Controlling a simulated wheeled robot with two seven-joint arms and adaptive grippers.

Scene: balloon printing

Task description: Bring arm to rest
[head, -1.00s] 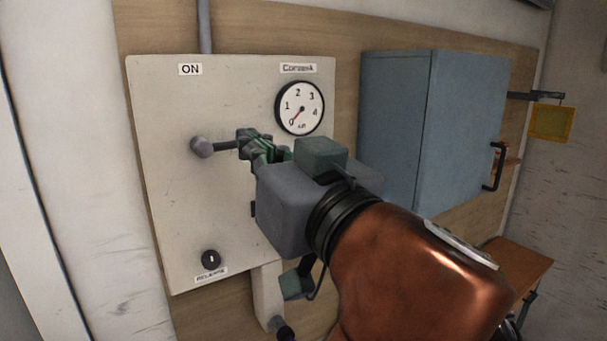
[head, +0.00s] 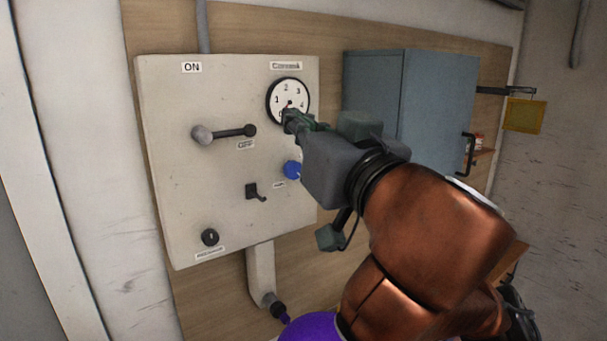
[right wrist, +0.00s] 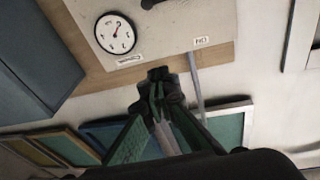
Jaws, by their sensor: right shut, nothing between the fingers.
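My right gripper (head: 290,122) is shut and empty, in front of the lower edge of the round gauge (head: 288,101) on the white control panel (head: 190,110). In the right wrist view the closed fingers (right wrist: 158,76) point toward the panel's top edge, with the gauge (right wrist: 115,33) to their left. A black lever with a grey knob (head: 203,134) lies level on the panel, clear of the gripper. My copper-coloured arm covers the lower right of the head view. My left gripper is not in view.
A blue cabinet (head: 410,95) with a black handle hangs right of the panel, behind my arm. The panel also carries a blue knob (head: 292,170), a small switch (head: 252,190) and a black dial (head: 210,237). A purple rounded thing (head: 310,328) shows below the nozzle.

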